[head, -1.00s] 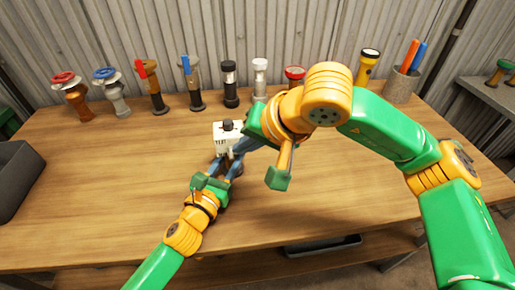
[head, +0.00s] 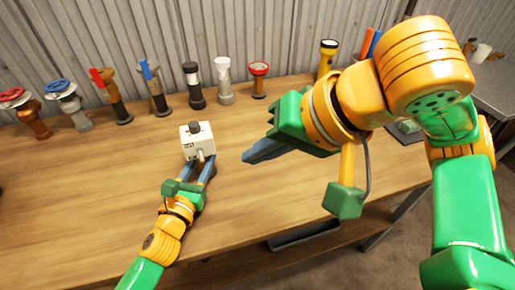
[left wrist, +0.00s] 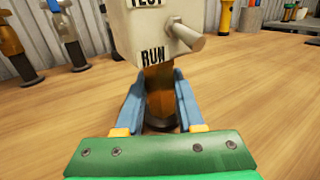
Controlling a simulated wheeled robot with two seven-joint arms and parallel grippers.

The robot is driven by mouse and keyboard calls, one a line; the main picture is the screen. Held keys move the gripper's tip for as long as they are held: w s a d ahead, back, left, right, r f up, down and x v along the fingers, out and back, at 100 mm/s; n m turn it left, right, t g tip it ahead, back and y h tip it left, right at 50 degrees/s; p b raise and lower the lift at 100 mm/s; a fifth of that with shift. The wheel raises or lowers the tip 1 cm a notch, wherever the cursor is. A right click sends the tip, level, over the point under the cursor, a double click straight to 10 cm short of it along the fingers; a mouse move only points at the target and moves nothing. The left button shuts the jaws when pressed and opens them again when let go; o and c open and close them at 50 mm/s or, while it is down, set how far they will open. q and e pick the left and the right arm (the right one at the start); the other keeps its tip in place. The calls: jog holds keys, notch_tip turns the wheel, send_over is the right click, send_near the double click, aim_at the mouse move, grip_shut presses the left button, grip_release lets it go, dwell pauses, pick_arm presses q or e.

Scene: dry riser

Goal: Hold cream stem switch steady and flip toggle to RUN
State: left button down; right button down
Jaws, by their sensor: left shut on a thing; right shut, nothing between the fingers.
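The cream stem switch (head: 190,149), a boxy head with a dark knob on top, stands upright on the wooden table. In the left wrist view its face shows the labels TEST and RUN (left wrist: 152,54). A pale toggle lever (left wrist: 188,37) sticks out beside the labels, angled right and slightly down in the picture; I cannot tell its setting surely. My left gripper (head: 204,166) is shut on the brown stem (left wrist: 160,92) below the head. My right gripper (head: 248,157) is shut and empty, apart from the switch on its right.
Several valves and torches stand in a row along the back, among them a red-topped one (head: 259,80) and a yellow torch (head: 327,58). A dark tray (head: 305,234) sits below the table's front edge. The table (head: 95,190) left of the switch is clear.

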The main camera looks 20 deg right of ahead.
pick_arm(q)
jog(key=shift+c, duration=2.2)
grip_release()
